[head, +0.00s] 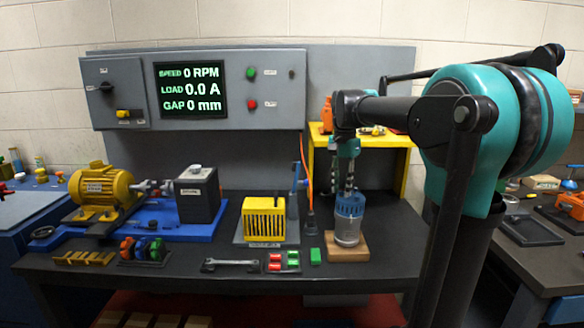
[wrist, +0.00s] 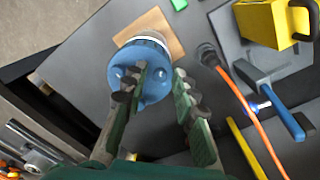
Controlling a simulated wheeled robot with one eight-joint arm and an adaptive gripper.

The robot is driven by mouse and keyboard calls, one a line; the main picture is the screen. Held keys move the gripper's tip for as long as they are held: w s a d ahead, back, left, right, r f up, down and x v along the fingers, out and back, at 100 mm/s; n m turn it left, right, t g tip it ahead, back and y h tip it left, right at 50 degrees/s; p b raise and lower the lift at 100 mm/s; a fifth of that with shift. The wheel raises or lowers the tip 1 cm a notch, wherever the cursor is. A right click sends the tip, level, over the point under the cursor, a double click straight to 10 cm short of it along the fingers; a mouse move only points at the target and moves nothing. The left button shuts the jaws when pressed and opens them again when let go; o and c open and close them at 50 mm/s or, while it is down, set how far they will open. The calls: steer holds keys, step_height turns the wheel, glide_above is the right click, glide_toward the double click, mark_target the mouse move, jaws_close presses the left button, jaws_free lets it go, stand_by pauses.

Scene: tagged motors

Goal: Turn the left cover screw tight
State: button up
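A small upright motor (head: 347,228) with a silver body and a blue cover stands on a wooden block at the front right of the bench. In the wrist view its round blue cover (wrist: 152,60) faces me, with small raised bumps on it. I cannot clearly make out the left cover screw; a finger hides part of the cover. My gripper (head: 346,188) points down just above the cover. In the wrist view my gripper (wrist: 160,80) is open, with one finger over the cover and the other beside its right edge.
The wooden block (head: 360,248) lies under the motor. A yellow slotted box (head: 264,222), a wrench (head: 230,265) and red and green blocks (head: 275,263) lie to the left. A blue hammer (wrist: 270,95) and orange cable (wrist: 250,120) are close by. A yellow shelf (head: 403,160) stands behind.

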steer(key=n, duration=0.9)
steer(key=shift+f, duration=0.1)
jaws_close()
